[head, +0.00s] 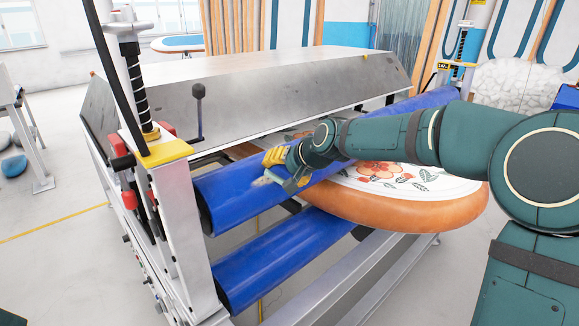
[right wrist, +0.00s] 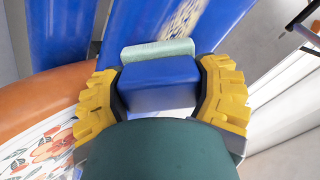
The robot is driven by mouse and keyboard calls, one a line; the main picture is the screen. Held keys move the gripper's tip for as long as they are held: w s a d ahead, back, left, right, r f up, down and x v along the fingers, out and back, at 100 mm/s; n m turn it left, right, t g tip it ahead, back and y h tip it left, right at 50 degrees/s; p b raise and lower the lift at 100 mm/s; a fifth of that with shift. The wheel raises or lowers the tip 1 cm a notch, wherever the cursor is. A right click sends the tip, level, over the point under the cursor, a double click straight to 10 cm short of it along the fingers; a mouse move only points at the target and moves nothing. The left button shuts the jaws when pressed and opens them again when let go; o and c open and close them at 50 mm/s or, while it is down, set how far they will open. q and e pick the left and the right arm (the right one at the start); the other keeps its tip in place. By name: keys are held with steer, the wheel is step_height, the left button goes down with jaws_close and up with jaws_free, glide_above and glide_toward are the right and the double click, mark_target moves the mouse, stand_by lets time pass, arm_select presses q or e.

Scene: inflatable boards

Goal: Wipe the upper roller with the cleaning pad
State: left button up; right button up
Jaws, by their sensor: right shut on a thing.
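The upper roller (head: 230,191) is a long blue cylinder across the machine in the head view. A pale, speckled smudge shows on it just left of my gripper; the right wrist view shows similar marks (right wrist: 188,18) beyond the pad. My right gripper (head: 286,170) is over the roller, its yellow fingers shut on the cleaning pad's blue block (right wrist: 158,84). The pad's pale green face (right wrist: 157,50) points away from the palm, close to the roller. I cannot tell whether it touches. My left gripper is out of view.
A lower blue roller (head: 279,262) runs beneath. An orange-edged board with a flower print (head: 440,186) sticks out on the right, under my arm. A slanted metal cover (head: 240,95) stands behind the roller. A post with a yellow cap (head: 165,152) bounds its left end.

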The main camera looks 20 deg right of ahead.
mark_target(249, 185)
steer(key=shift+s+a+p, duration=0.15)
steer(key=shift+s+a, duration=0.05)
steer(key=shift+a, duration=0.3)
steer(key=shift+s+a+p, duration=0.15)
steer(key=shift+a, duration=0.35)
steer(key=shift+s+a+p, duration=0.25)
steer(key=shift+a+p, duration=0.25)
steer(key=shift+a, duration=0.25)
steer(key=shift+s+a+p, duration=0.25)
steer(key=shift+a+p, duration=0.2)
steer(key=shift+a, duration=0.3)
steer(key=shift+s+a+r+p, duration=0.1)
steer(key=shift+s+a+p, duration=0.2)
steer(key=shift+a+p, duration=0.4)
steer(key=shift+s+a+p, duration=0.3)
steer(key=shift+a+p, duration=0.3)
steer(key=shift+a, duration=0.2)
steer(key=shift+s+d+r, duration=0.2)
steer(key=shift+s+r, duration=0.05)
steer(key=shift+r, duration=0.05)
steer(key=shift+p+v, duration=0.45)
steer(key=shift+v, duration=2.1)
steer(key=shift+s, duration=0.1)
